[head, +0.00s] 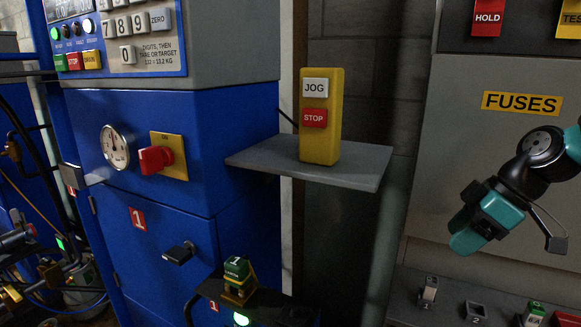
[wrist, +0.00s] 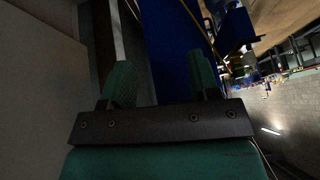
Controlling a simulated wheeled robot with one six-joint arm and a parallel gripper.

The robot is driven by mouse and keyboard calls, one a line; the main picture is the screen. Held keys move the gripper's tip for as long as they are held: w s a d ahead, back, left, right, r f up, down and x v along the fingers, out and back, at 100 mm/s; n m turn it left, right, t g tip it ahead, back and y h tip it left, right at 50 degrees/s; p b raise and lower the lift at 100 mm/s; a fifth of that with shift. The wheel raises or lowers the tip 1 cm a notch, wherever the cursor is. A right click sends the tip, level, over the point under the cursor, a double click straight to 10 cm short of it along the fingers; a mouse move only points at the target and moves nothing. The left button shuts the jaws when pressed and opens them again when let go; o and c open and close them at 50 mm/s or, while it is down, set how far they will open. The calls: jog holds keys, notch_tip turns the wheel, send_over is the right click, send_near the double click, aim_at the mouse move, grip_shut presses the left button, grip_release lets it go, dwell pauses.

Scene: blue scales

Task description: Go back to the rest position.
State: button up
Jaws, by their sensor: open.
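My gripper (head: 466,238) hangs at the right of the head view, in front of the grey cabinet and below the FUSES label (head: 522,103). It is teal and black and points down to the left. In the wrist view my gripper (wrist: 161,84) shows two green fingers standing well apart with nothing between them. It is open, empty and touching nothing that I can see.
A yellow JOG/STOP box (head: 321,147) stands on a grey shelf (head: 366,164) left of my gripper. The blue cabinet (head: 222,135) has a red knob (head: 155,159) and a gauge (head: 115,147). Small switches (head: 476,311) sit on a ledge below my gripper.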

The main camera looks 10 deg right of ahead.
jog(key=s+a+r+m+g+h+p, duration=0.1)
jog(key=s+a+r+m+p, duration=0.15)
jog(key=s+a, duration=0.65)
jog(key=s+a+r+m+g+p, duration=0.15)
jog(key=s+a+r, duration=0.25)
jog(key=s+a, duration=0.55)
jog(key=m+h+b, duration=0.2)
jog(key=m+h, duration=0.2)
jog(key=m, duration=2.7)
send_over(432, 279)
notch_tip(432, 279, down, 8)
jog(key=f, duration=1.1)
jog(key=shift+s+d+f, duration=0.15)
jog(key=shift+s+d, duration=0.05)
jog(key=shift+s, duration=0.1)
jog(key=shift+w+a+f+p, duration=0.15)
jog(key=shift+f+p, duration=0.1)
jog(key=shift+f, duration=1.1)
jog(key=shift+w+a+f+p, duration=0.1)
jog(key=shift+f+p, duration=0.15)
jog(key=shift+f, duration=1.1)
grip_shut()
